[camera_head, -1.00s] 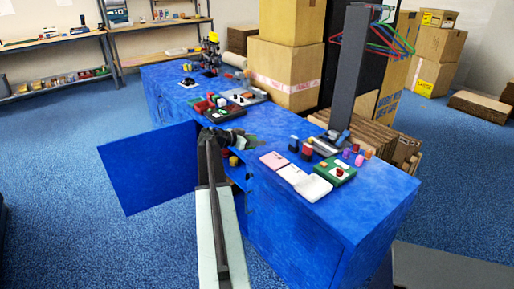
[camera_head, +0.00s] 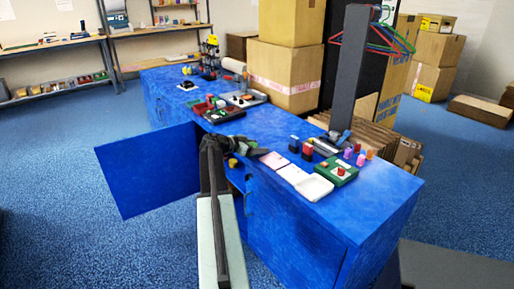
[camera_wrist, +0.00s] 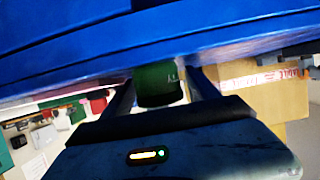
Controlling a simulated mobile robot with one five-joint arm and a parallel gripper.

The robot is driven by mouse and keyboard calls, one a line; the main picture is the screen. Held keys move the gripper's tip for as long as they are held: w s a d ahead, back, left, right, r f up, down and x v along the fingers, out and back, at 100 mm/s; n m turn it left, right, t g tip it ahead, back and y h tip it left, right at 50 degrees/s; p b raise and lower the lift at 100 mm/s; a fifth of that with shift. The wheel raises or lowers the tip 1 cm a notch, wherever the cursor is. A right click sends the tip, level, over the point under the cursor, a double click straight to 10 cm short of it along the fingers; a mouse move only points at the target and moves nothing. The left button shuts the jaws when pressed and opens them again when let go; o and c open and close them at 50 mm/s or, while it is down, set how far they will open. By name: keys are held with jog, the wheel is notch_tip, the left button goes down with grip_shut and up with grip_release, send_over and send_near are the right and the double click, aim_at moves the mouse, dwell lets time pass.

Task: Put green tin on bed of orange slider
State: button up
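My gripper (camera_wrist: 160,95) reaches in at the front edge of the blue bench. In the wrist view a dark green tin (camera_wrist: 158,84) sits between its two fingers, which lie close against its sides.
The blue bench (camera_head: 385,205) carries a green box with a red knob (camera_head: 338,171), pink and white pads (camera_head: 313,187), a grey device (camera_head: 243,98) and several small blocks. A blue cabinet door (camera_head: 147,172) stands open at left. A dark post (camera_head: 347,75) rises behind.

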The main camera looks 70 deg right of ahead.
jog(key=shift+r, duration=0.15)
jog(key=shift+w+a+r+p, duration=0.15)
jog(key=shift+a+r+p, duration=0.1)
jog(key=shift+p, duration=0.15)
jog(key=p+v, duration=0.4)
jog(key=v, duration=0.7)
jog(key=shift+w+a, duration=0.1)
jog(key=shift+a, duration=0.05)
